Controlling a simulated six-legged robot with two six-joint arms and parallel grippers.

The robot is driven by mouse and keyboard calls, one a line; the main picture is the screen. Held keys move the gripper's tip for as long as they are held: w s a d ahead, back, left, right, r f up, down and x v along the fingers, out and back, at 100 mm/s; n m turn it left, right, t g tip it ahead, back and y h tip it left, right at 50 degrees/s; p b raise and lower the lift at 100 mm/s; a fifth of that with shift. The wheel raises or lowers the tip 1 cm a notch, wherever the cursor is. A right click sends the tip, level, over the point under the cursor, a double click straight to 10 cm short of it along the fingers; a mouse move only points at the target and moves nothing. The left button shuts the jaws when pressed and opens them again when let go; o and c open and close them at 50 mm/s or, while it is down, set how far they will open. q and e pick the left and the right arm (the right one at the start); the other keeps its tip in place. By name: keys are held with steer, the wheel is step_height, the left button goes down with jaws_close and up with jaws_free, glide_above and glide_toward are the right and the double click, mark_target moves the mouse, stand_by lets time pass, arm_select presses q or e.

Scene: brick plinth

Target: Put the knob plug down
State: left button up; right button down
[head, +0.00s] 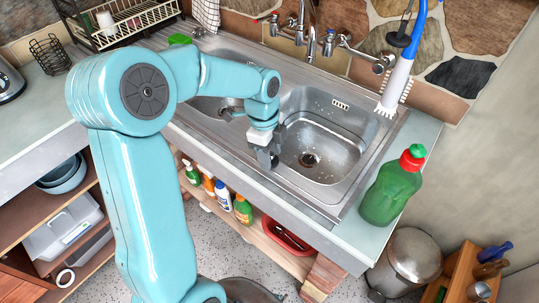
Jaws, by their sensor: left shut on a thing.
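My left gripper (270,160) hangs at the end of the pale blue arm, over the front rim of the steel sink (390,150), at the left edge of the right basin. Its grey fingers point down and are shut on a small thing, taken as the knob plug. The plug is mostly hidden by the fingers, and its shape is too small to make out. The right basin is open, with a dark drain hole (309,159) in its floor. My right gripper is not in view.
A green bottle with a red cap (392,188) stands on the counter right of the sink. Taps (328,42) rise behind the basins. A white brush (396,85) hangs at the back right. A dish rack (125,22) stands at the back left. Bottles (222,194) line the shelf below.

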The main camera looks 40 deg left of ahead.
arm_select(q)
steer(key=shift+w+a+f, duration=0.1)
steer(key=shift+a+f, duration=0.1)
steer(key=shift+f, duration=0.65)
steer(key=shift+d, duration=0.2)
steer(key=shift+f, duration=0.15)
steer(key=o, duration=1)
steer(key=shift+a, duration=0.15)
steer(key=shift+o, duration=0.2)
